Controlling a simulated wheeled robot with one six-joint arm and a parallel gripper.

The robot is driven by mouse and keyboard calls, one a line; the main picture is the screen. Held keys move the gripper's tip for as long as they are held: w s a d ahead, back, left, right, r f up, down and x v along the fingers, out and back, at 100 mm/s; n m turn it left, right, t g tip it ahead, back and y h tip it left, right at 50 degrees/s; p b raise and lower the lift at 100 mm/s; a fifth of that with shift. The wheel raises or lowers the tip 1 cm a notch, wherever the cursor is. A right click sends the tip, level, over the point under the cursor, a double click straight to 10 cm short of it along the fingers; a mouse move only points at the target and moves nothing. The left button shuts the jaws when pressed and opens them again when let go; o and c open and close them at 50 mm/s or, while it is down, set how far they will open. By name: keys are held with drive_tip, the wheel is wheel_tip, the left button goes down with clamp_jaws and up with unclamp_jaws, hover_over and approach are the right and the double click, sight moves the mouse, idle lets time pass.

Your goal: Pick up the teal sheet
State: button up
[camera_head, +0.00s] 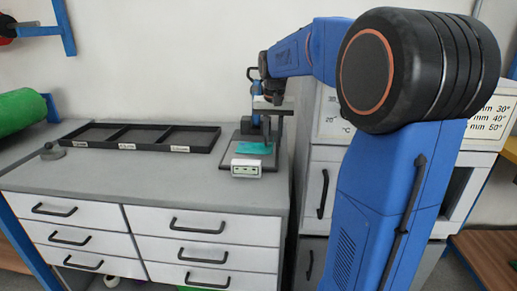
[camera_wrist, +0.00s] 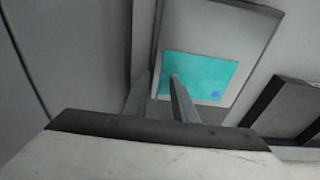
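The teal sheet (camera_head: 254,148) lies flat on the dark base of a small bench device with an upright column. In the wrist view the teal sheet (camera_wrist: 203,72) is a bright rectangle with a small blue square near one corner, lying on a grey plate. My gripper (camera_head: 271,128) is above the device, pointing down, close over the sheet's right side. In the wrist view its two fingers (camera_wrist: 158,76) stand apart with nothing between them. One fingertip overlaps the sheet's left edge in the picture; I cannot tell the height between them.
A white box with a green display (camera_head: 246,169) sits at the device's front. A black tray with three compartments (camera_head: 137,147) stands left on the grey drawer bench (camera_head: 150,184). The bench top between is mostly clear. A white cabinet (camera_head: 318,180) stands close on the right.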

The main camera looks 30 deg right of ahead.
drive_tip(key=shift+f, duration=0.25)
idle(0.4)
clamp_jaws()
